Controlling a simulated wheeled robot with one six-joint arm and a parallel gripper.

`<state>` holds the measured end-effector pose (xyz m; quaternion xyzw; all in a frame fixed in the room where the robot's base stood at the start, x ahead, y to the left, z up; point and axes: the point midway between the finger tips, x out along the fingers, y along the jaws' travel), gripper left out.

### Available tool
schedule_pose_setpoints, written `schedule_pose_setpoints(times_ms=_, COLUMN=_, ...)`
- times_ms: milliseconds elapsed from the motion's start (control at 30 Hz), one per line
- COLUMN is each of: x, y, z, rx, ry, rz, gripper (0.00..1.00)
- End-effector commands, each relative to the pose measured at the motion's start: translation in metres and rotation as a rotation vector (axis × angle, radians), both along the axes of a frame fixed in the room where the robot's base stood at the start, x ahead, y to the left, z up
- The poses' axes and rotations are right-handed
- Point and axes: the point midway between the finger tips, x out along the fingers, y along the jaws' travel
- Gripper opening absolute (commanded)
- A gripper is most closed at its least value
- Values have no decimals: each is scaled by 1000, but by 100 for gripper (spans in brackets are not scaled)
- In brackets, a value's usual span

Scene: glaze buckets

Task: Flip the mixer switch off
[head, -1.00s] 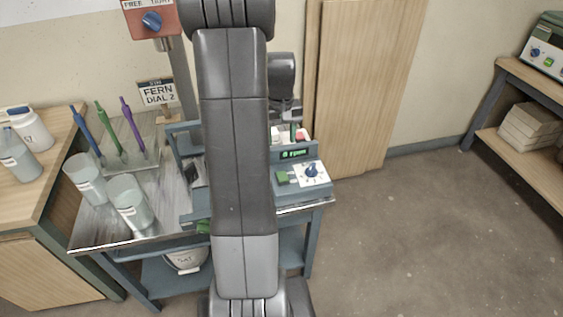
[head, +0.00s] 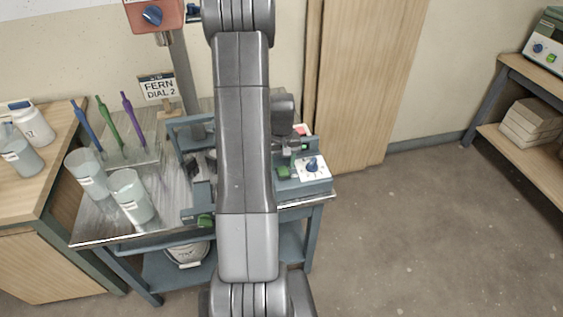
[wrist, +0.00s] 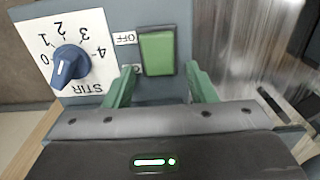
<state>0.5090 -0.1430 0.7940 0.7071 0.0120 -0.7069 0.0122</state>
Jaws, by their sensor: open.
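The mixer switch is a green rocker (wrist: 158,53) on the blue-grey mixer panel, seen upside down in the wrist view. A second mark lower down is partly covered by a finger. I cannot tell which end of the rocker is pressed in. The switch also shows in the head view (head: 284,173), left of the dial. My gripper (wrist: 161,72) is open and empty, with one green finger on each side of the switch's lower part. I cannot tell whether they touch the panel. My arm hides much of the mixer.
The blue STIR dial (wrist: 69,66) is close to the left finger, its mark nearest the 0. Glaze cups (head: 132,197), upright coloured tools (head: 108,125) and a FERN DIAL 2 sign (head: 159,89) stand left on the cart. Open floor (head: 430,230) lies right.

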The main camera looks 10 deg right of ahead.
Motion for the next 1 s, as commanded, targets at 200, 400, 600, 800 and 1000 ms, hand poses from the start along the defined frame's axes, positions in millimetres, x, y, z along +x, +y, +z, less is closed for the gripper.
schedule_pose_setpoints(times_ms=200, x=0, y=0, z=0, rx=0, ry=0, rz=0, gripper=29)
schedule_pose_setpoints(times_ms=400, x=0, y=0, z=0, rx=0, ry=-1, rz=0, gripper=6)
schedule_pose_setpoints(times_ms=600, x=-2, y=0, z=-3, rx=3, ry=-60, rz=-1, gripper=6)
schedule_pose_setpoints(times_ms=800, x=-5, y=0, z=-2, rx=7, ry=-185, rz=-2, gripper=6)
schedule_pose_setpoints(times_ms=1000, x=-8, y=0, z=-1, rx=11, ry=-291, rz=-1, gripper=6)
